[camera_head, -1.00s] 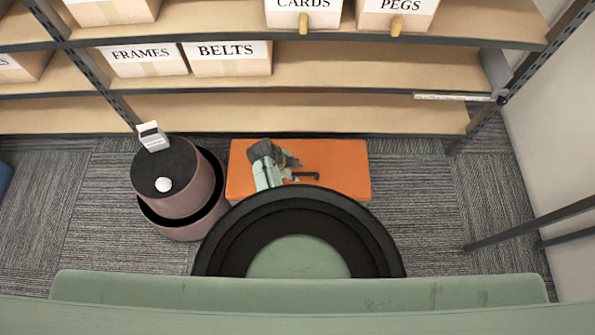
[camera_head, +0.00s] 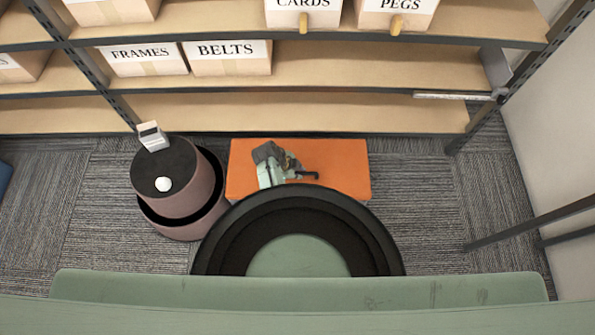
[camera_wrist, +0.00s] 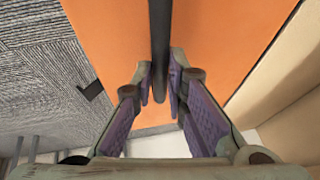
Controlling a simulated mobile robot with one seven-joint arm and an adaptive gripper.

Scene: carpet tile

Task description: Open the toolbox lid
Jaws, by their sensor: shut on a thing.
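The orange toolbox (camera_head: 340,158) sits on the floor in front of the shelves, its near part hidden behind my own body. Its lid looks flat and closed. A black handle bar (camera_head: 309,174) shows on its top. My gripper (camera_head: 293,166) is over the middle of the toolbox. In the wrist view, the handle (camera_wrist: 159,35) runs down from the top edge in between the two purple-padded fingers of my gripper (camera_wrist: 164,88), which are shut on it. The orange surface (camera_wrist: 215,50) lies behind the fingers, with a small black latch-like part (camera_wrist: 91,91) at its left edge.
A round mauve stool-like drum (camera_head: 178,205) stands left of the toolbox, with a small white box (camera_head: 153,138) and a white round object (camera_head: 164,184) on top. Shelves (camera_head: 300,113) stand close behind. Carpet (camera_head: 415,200) to the right is clear.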

